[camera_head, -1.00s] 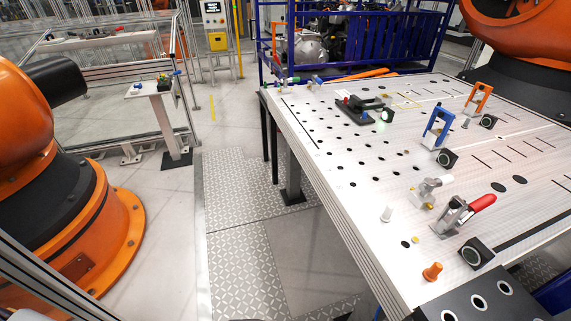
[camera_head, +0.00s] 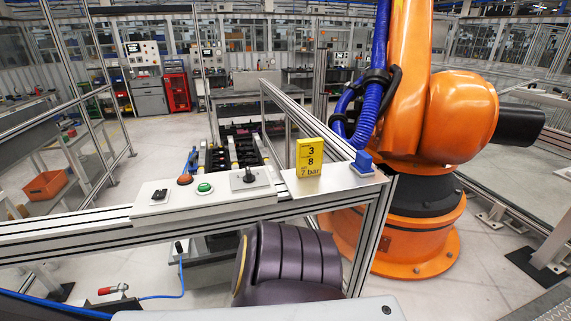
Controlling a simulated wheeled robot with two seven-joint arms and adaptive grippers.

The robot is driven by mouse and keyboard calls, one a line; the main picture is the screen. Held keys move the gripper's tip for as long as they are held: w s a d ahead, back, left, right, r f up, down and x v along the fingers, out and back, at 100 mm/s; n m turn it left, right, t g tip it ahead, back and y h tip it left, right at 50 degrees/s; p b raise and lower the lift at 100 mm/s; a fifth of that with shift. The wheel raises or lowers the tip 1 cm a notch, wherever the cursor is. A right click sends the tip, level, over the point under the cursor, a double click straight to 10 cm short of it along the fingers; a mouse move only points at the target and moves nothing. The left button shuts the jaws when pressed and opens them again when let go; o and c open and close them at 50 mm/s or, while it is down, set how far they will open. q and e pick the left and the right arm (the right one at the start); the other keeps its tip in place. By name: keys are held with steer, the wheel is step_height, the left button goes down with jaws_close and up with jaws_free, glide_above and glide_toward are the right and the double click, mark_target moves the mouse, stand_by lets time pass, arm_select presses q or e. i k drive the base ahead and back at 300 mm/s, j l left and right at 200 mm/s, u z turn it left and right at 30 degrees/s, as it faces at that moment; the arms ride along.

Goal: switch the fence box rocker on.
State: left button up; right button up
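The fence box (camera_head: 226,200) is a light grey panel with a sloping top, on the aluminium fence rail. A small black rocker (camera_head: 159,195) sits at its left end; I cannot tell from here which way it is tipped. To its right on the box are a red-orange knob (camera_head: 185,180), a green button (camera_head: 204,188) and a black selector lever (camera_head: 249,176). Neither of my grippers is in view.
A yellow "7 bar" sign (camera_head: 309,159) and a blue block (camera_head: 363,160) stand on the plate right of the box. The fence rail (camera_head: 60,231) crosses in front of me. An orange robot arm (camera_head: 424,200) stands behind it at right.

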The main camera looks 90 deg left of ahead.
mark_target(159, 194)
steer(key=u, duration=3.85)
